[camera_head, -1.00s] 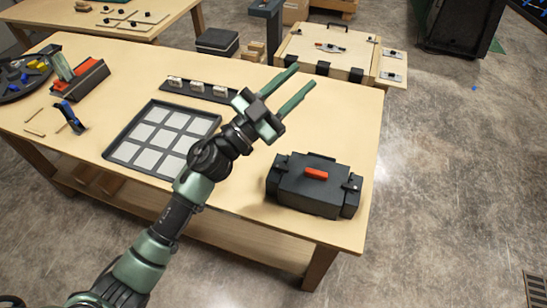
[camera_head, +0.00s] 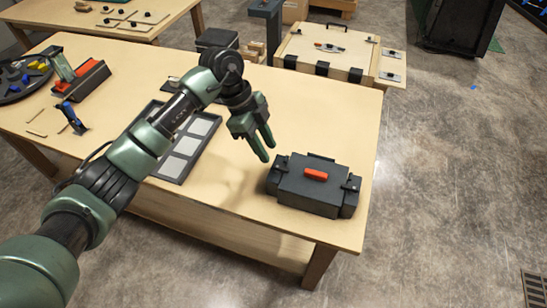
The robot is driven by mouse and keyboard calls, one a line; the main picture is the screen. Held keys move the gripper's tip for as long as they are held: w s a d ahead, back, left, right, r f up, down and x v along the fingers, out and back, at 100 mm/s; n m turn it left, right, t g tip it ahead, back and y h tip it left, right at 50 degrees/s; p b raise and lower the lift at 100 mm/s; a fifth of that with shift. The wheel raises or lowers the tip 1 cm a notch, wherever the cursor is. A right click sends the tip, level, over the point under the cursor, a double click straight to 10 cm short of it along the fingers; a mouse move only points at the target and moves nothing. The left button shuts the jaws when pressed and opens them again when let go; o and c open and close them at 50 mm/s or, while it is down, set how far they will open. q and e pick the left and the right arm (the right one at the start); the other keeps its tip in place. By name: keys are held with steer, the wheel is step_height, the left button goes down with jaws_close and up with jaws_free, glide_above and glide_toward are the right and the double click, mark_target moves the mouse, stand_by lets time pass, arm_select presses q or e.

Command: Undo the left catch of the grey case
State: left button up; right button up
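The dark grey case (camera_head: 312,194) with an orange-red handle (camera_head: 316,174) stands shut near the right front corner of the wooden table. A small dark catch (camera_head: 282,166) shows at its left end, and another (camera_head: 351,185) at its right end. My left gripper (camera_head: 268,154) is open and empty. Its green fingers point down, just left of and behind the case's left end, and look apart from it. My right gripper is not in view.
A tray of pale squares (camera_head: 187,146) lies left of the case, partly hidden by my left arm. A red and dark block (camera_head: 84,78) and a blue clamp-like tool (camera_head: 70,115) are further left. A wooden box (camera_head: 325,50) stands beyond the table.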

mark_target(277, 166)
arm_select(q)
steer(key=shift+p+x, duration=0.55)
steer(key=shift+x, duration=2.1)
jaws_close()
